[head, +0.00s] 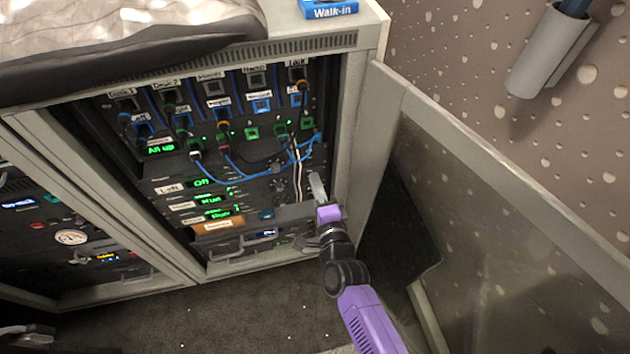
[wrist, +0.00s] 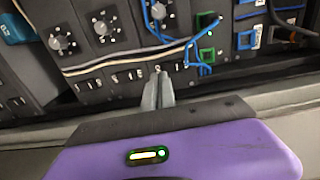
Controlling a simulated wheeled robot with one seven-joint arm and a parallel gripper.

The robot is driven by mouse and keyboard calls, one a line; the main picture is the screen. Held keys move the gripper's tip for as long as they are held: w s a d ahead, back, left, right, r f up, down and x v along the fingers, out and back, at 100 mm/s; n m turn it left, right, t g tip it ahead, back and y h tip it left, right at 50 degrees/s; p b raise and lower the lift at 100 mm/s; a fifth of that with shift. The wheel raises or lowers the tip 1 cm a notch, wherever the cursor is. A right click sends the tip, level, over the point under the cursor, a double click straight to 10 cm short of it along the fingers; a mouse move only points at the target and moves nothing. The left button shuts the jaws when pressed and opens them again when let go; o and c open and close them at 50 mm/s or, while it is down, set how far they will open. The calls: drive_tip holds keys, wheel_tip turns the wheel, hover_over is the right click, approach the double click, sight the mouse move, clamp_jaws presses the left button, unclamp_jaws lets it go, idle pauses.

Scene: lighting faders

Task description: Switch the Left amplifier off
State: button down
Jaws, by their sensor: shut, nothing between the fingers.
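The Left amplifier is the top unit of several stacked low in the open rack, with a "Left" label (head: 169,188) and a green display (head: 202,182) that reads "Off". The two displays below it (head: 211,201) show other green text, too small to read surely. My gripper (head: 317,182) is shut and empty at the right side of these units. In the wrist view the closed fingertips (wrist: 158,76) are by a small pale toggle (wrist: 157,68) in a row of small switches. I cannot tell whether they touch it, or which unit it belongs to.
Blue patch cables (head: 245,178) hang in front of the upper panel, and pale cables (wrist: 120,62) run close above the switches. The rack's right post (head: 352,130) and an open door (head: 480,150) flank my arm. Round knobs (wrist: 101,28) are left of the fingers.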

drive_tip(key=v, duration=1)
drive_tip(key=shift+s+f, duration=0.35)
drive_tip(key=shift+s, duration=0.05)
